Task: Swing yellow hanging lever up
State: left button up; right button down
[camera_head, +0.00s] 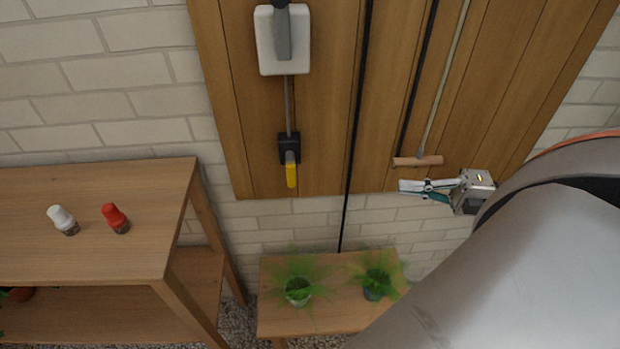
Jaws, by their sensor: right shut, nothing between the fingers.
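The yellow lever (291,171) hangs straight down from a black box (288,147) on the wooden wall panel (330,110). A thin grey rod runs up from the box to a white plate with a grey handle (283,38). My right gripper (403,190) is shut and empty. It points left, to the right of the lever and a little lower in the picture, clearly apart from it. My left gripper is not in view.
A wooden shelf table (120,185) on the left holds a white bottle (63,219) and a red bottle (115,217). A low wooden bench (335,318) below carries two potted plants (297,290) (376,284). A black cable (357,110) runs down between the lever and my gripper.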

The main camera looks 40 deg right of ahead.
send_near(291, 169)
jog(key=w+a+f, duration=0.3)
jog(key=w+f, duration=0.1)
jog(key=w, duration=0.1)
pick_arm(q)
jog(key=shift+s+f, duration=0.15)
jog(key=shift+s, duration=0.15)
pick_arm(e)
jog(key=shift+a+r, duration=0.15)
jog(key=shift+a, duration=0.2)
